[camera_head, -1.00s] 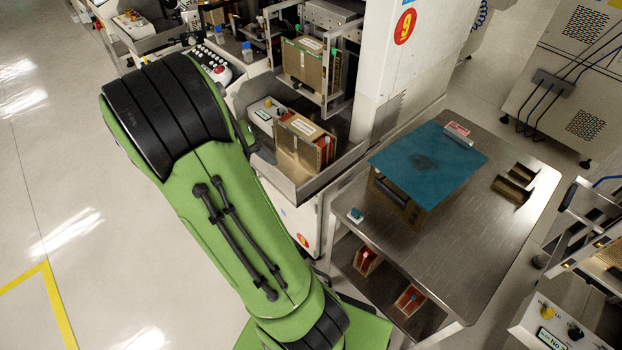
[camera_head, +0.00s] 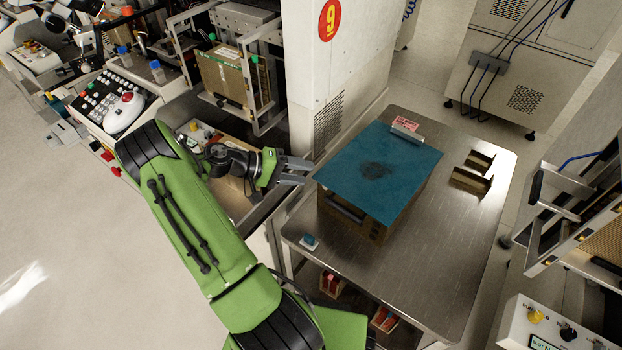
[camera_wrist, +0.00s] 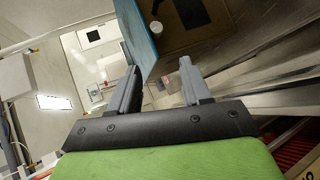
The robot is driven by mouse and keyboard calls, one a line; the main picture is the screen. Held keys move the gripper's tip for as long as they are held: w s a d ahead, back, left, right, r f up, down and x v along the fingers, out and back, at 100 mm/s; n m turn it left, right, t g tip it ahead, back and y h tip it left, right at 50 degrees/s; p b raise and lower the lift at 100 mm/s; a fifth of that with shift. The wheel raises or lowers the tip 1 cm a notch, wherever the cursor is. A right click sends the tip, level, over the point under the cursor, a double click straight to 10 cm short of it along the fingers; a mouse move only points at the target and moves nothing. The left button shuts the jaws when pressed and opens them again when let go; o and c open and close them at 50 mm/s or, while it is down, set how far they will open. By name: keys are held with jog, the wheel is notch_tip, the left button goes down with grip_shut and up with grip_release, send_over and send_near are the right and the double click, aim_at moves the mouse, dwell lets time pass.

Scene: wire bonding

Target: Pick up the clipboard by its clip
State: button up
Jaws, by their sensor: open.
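The clipboard is a flat blue board (camera_head: 350,180) lying on top of a brown box (camera_head: 345,219) on the steel table. Its metal clip (camera_head: 407,133) is at the far edge, with a red and white label beside it. My gripper (camera_head: 306,172) is open and empty, just left of the board and apart from it, pointing right. In the wrist view my two fingers (camera_wrist: 158,82) are spread with nothing between them. The blue edge of the board (camera_wrist: 135,38) and the box side (camera_wrist: 190,38) show beyond them. The clip is not seen in the wrist view.
A small blue-topped item (camera_head: 309,241) sits near the left edge. A white machine column (camera_head: 325,80) rises behind my gripper.

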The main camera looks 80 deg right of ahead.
jog(key=shift+x, duration=1.15)
jog(key=c, duration=0.7)
jog(key=shift+f, duration=0.1)
grip_shut()
jog(key=shift+a, duration=0.1)
